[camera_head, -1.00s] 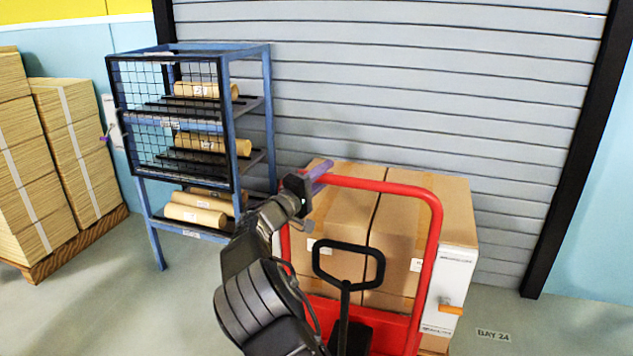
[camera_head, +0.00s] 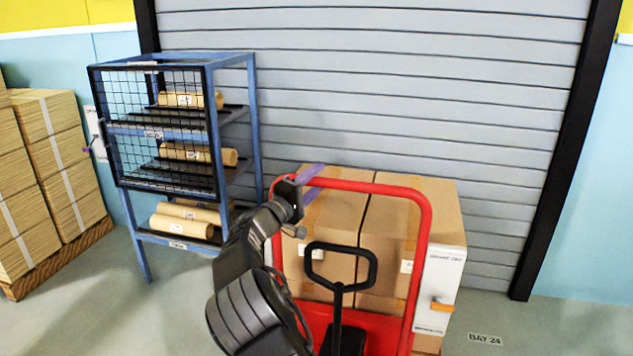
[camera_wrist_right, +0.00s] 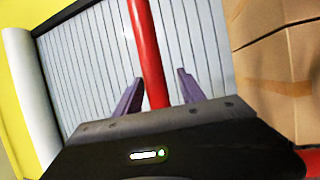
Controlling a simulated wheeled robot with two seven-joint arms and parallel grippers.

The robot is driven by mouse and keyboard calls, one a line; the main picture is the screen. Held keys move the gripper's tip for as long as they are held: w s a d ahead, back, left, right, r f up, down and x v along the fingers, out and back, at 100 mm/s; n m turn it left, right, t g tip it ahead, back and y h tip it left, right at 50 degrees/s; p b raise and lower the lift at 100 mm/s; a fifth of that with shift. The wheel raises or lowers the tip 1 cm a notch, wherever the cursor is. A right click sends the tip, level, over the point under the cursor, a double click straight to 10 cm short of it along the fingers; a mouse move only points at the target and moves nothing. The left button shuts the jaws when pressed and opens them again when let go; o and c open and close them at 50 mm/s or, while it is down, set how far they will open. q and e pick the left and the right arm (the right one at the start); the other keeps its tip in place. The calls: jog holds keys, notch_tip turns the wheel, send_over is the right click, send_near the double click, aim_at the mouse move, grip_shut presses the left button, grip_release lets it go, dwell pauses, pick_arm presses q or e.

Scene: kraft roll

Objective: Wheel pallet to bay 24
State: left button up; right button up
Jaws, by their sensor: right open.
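A red pallet truck with a tubular red push frame (camera_head: 424,235) and a black loop handle (camera_head: 340,284) stands in the middle of the head view. It carries large brown cartons (camera_head: 332,232). My right gripper (camera_head: 315,182) is at the frame's upper left corner. In the right wrist view my right gripper (camera_wrist_right: 160,78) is open, its purple fingers on either side of the red bar (camera_wrist_right: 147,45); I cannot tell whether they touch it. A floor label reading BAY 24 (camera_head: 485,339) lies right of the truck. My left gripper is not in view.
A blue rack (camera_head: 252,130) with paper rolls (camera_head: 198,153) stands left of the truck. Stacked cartons on a wooden pallet (camera_head: 60,258) are at far left. A grey shutter (camera_head: 370,90) is behind. Floor at lower right is clear.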

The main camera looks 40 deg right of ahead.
jog(key=b+v, duration=0.1)
jog(key=v, duration=0.6)
jog(key=shift+s+a+f+b, duration=0.1)
jog(key=shift+a+b, duration=0.25)
jog(key=shift+b, duration=0.05)
jog(key=s+a+f+n+y, duration=0.1)
jog(key=a+f+y, duration=0.2)
jog(key=f, duration=0.7)
jog(key=a+f+n+y, duration=0.2)
jog(key=f+y, duration=0.2)
jog(key=f, duration=0.6)
jog(key=s+a+f+n+y, duration=0.1)
jog(key=a+f+y, duration=0.2)
jog(key=f, duration=0.7)
jog(key=s+a+f+g+y, duration=0.1)
jog(key=s+a+f+y, duration=0.4)
jog(key=a+f, duration=0.4)
jog(key=s+a+f+m+g+y, duration=0.15)
jog(key=s+a+f+y, duration=0.35)
jog(key=s+a+f, duration=0.7)
jog(key=s+a+r+m+y+p, duration=0.1)
jog(key=s+a+m, duration=0.4)
jog(key=s+a, duration=0.9)
jog(key=s+r+g+y, duration=0.1)
jog(key=s+y, duration=0.1)
jog(key=s, duration=0.1)
jog(key=shift+s+m+y, duration=0.25)
jog(key=shift+m+y, duration=0.1)
jog(key=shift+y, duration=0.05)
